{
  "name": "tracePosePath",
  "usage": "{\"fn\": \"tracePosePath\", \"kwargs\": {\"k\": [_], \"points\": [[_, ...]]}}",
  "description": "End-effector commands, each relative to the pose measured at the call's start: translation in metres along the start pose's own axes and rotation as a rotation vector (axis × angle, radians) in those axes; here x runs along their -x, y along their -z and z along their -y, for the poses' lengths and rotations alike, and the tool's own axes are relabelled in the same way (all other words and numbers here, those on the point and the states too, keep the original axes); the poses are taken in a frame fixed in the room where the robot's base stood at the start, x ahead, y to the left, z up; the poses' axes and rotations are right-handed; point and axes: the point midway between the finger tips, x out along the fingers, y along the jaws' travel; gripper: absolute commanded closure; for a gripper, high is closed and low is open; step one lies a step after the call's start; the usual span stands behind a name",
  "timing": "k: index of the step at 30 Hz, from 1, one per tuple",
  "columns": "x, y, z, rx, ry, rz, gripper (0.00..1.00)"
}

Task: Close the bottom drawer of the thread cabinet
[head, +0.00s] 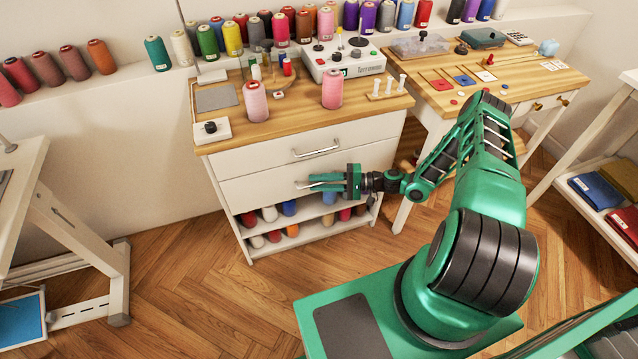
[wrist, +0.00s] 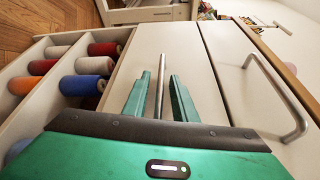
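The white thread cabinet (head: 234,171) stands against the wall, with two drawers above open shelves. The bottom drawer (head: 245,191) looks nearly flush with the cabinet front; I cannot tell whether a small gap is left. Its front fills the middle of the wrist view (wrist: 150,50). My gripper (head: 312,182) is in front of this drawer, at its bar handle. In the wrist view the fingers (wrist: 160,82) are apart, one on each side of the handle (wrist: 159,88), with space visible between them and the bar. The top drawer (head: 270,157) looks shut.
Shelves below hold several thread spools (head: 289,208). The wooden cabinet top (head: 290,118) carries pink spools and a control box (head: 342,60). A work table (head: 455,100) stands close on the right. Wooden floor (head: 200,290) is clear in front and to the left.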

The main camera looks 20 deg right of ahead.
Motion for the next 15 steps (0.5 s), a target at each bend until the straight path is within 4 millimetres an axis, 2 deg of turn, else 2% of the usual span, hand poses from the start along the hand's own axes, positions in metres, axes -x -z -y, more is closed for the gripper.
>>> {"fn": "tracePosePath", "kwargs": {"k": [8, 15], "points": [[0.007, 0.001, 0.001, 0.001, 0.001, -0.001, 0.74], [0.046, 0.002, 0.000, 0.001, 0.001, -0.004, 0.74]]}}
